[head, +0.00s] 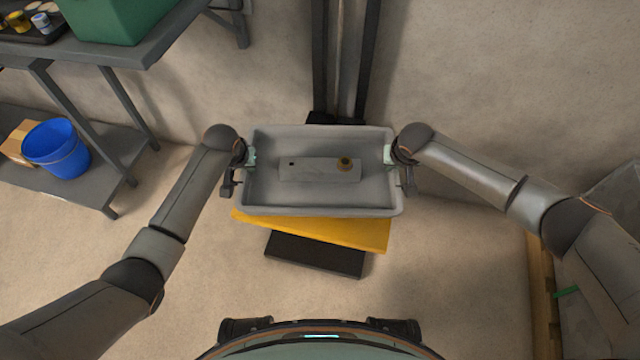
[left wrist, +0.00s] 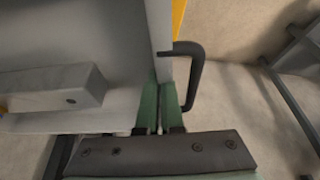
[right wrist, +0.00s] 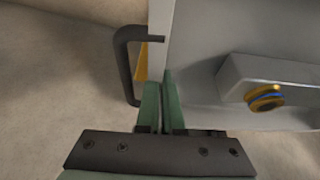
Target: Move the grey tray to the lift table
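The grey tray (head: 323,205) is in the middle of the head view, roughly level. Inside lies a grey block (head: 310,168) with a round brass-coloured fitting (head: 344,163). My left gripper (head: 250,156) is shut on the tray's left end wall, beside a dark handle (left wrist: 194,75). My right gripper (head: 391,154) is shut on the right end wall, beside the other handle (right wrist: 124,65). The lift table's yellow top (head: 310,231) shows below the tray's near edge, turned slightly relative to it. The tray overlaps it; I cannot tell whether they touch.
The lift table's black base (head: 315,254) is on the floor. A dark upright post (head: 345,60) stands behind the tray. A grey bench (head: 145,50) with a green crate (head: 115,15) is at left, a blue bucket (head: 56,148) on its lower shelf. A wooden pallet (head: 541,290) is at right.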

